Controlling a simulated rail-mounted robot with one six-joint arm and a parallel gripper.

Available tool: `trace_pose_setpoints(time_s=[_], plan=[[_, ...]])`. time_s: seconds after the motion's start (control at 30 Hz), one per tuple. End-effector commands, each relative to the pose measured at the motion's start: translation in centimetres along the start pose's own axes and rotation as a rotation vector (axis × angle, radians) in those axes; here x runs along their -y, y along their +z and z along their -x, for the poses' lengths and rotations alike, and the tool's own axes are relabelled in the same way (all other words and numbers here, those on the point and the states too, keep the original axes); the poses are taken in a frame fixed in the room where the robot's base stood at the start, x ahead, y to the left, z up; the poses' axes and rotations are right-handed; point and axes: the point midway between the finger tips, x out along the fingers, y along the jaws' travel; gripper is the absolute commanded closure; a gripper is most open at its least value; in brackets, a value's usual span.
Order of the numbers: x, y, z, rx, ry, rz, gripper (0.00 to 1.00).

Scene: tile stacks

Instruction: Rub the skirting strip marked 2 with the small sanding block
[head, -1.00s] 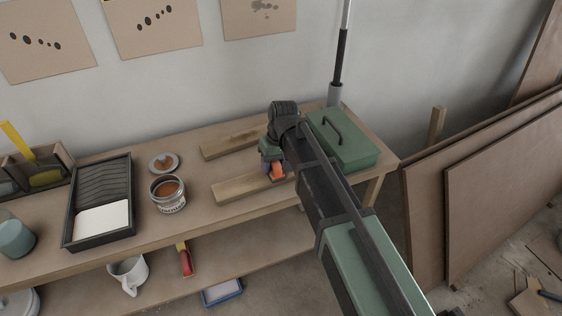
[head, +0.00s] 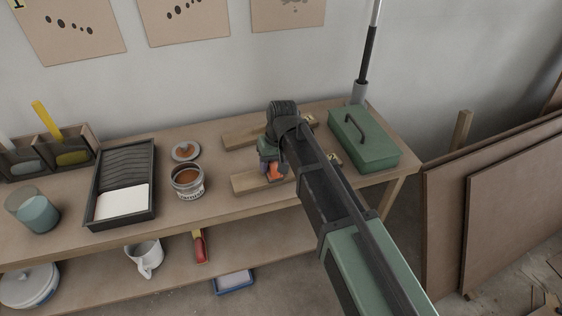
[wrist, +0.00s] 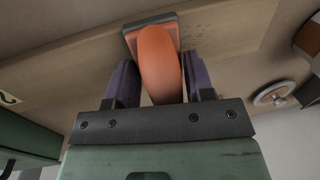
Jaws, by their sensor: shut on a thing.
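My gripper (head: 268,168) is shut on the small sanding block (head: 276,171), which has an orange grip and a dark base. In the wrist view the block (wrist: 158,62) sits between the two purple-grey fingers (wrist: 160,85). The block is over the front wooden strip (head: 247,183), its base at the strip's face; exact contact cannot be told. A tag that looks like a 2 (wrist: 8,98) shows near the strip's right end in the wrist view's left. The rear strip (head: 242,138) lies behind it, also with a small tag (head: 309,119), unreadable here. My arm hides part of both strips.
A green toolbox (head: 377,150) stands right of the strips. Left of them are an open paint jar (head: 187,184), its lid (head: 186,150) and a black paint tray (head: 148,201). The wall is close behind the bench. Brown boards (head: 520,215) lean at the right.

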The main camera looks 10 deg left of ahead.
Motion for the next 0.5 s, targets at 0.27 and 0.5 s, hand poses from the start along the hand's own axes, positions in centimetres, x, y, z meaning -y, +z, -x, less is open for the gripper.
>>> trace_pose_setpoints(time_s=[0.27, 0.5], plan=[[0.9, 0.0, -0.2, 0.0, -0.002, 0.002, 0.71], [3.4, 0.0, -0.4, 0.0, -0.002, 0.003, 0.71]])
